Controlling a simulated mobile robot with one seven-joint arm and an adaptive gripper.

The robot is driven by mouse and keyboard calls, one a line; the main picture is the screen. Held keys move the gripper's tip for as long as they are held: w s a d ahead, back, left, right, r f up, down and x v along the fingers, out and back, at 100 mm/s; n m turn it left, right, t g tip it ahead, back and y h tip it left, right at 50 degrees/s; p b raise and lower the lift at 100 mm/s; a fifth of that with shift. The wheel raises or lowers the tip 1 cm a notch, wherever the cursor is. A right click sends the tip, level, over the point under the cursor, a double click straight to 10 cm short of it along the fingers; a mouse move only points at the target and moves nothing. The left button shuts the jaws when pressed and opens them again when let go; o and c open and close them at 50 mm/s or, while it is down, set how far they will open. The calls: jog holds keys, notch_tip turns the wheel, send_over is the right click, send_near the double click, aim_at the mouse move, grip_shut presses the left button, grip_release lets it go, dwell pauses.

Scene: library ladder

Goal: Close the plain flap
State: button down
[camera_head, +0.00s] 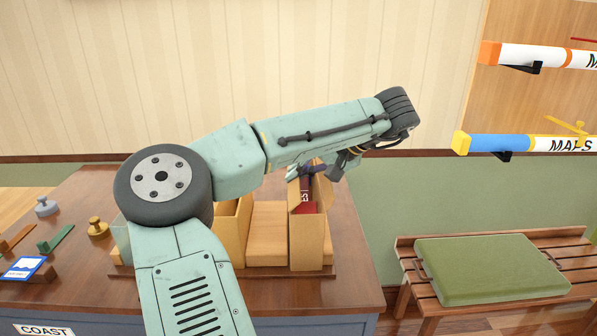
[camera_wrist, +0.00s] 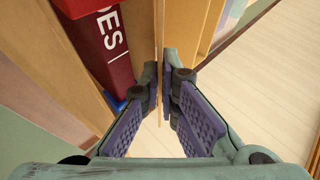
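A tall, narrow tan box (camera_head: 308,240) stands on the desk with its top open and a dark red item with white lettering (camera_head: 305,195) inside. A plain tan flap (camera_head: 322,190) stands raised at its top right. In the wrist view, the flap shows edge-on as a thin panel (camera_wrist: 159,30) running between my fingers. My gripper (camera_wrist: 160,75) has a fingertip on each side of it, with almost no gap, and appears shut on it. The red item (camera_wrist: 105,45) is left of the fingers. In the head view, my forearm and wrist partly hide the box top.
Tan boxes (camera_head: 235,232) stand left of the tall box on a wooden tray. Stamps (camera_head: 97,228) lie at the desk's left. A bench with a green cushion (camera_head: 490,268) stands right, below map tubes (camera_head: 520,143) on the wall. The floor right of the desk is partly clear.

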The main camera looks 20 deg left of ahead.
jog(key=c, duration=1.8)
grip_release()
jog(key=shift+c, duration=0.2)
